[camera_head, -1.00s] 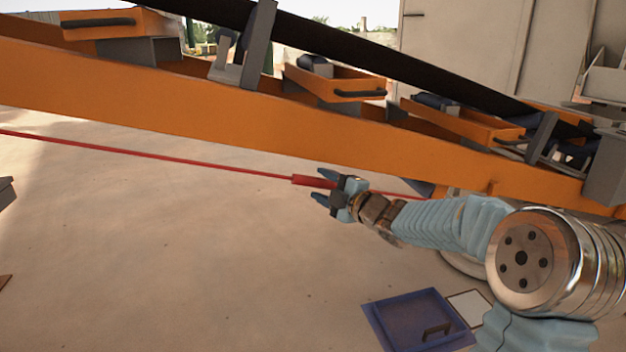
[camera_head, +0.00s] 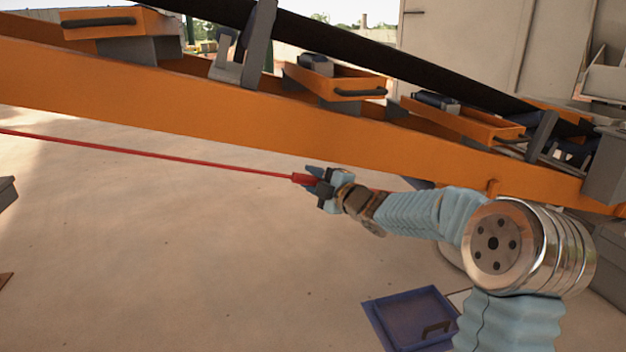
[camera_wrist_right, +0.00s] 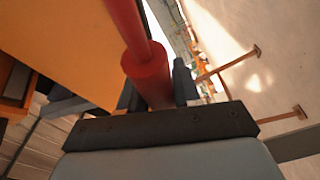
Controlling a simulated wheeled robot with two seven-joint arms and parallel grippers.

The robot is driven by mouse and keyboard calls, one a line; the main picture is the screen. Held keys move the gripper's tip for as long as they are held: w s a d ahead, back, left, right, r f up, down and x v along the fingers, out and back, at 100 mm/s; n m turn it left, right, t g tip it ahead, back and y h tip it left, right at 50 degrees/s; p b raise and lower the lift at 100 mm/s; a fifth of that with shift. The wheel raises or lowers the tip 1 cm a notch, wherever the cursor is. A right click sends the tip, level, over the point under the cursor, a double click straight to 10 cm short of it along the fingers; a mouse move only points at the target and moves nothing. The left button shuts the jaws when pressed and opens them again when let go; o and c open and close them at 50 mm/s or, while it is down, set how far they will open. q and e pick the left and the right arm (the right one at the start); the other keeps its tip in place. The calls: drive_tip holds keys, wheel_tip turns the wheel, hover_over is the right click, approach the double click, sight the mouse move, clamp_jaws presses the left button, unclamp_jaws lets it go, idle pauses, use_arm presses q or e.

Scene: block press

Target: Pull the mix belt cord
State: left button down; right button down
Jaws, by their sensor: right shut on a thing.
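The red belt cord (camera_head: 150,154) runs from the left edge of the head view towards the right, in front of the orange conveyor frame. A thicker red sleeve (camera_head: 301,179) sits on it. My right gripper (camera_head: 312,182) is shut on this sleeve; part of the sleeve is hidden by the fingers. In the right wrist view the red sleeve (camera_wrist_right: 148,80) stands between the dark fingers, with the thinner cord leading away from it. My left gripper is not in view.
The orange conveyor frame (camera_head: 200,112) with a black belt (camera_head: 400,68) slopes down to the right just behind the cord. A blue tray-like lid (camera_head: 412,312) lies on the floor at the lower right. The sandy floor (camera_head: 180,260) in front is clear.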

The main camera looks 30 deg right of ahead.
drive_tip(key=shift+s+a+f+b, duration=0.1)
drive_tip(key=shift+s+a+b, duration=0.15)
drive_tip(key=shift+s+b, duration=0.45)
drive_tip(key=shift+s+a+f+b, duration=0.1)
drive_tip(key=shift+s+a+b, duration=0.15)
drive_tip(key=shift+s, duration=0.75)
drive_tip(key=shift+s+r, duration=0.15)
drive_tip(key=shift+s, duration=0.05)
drive_tip(key=c, duration=0.9)
unclamp_jaws()
approach(315, 185)
drive_tip(key=s, duration=0.4)
drive_tip(key=shift+s+d, duration=0.35)
drive_tip(key=shift+s, duration=0.05)
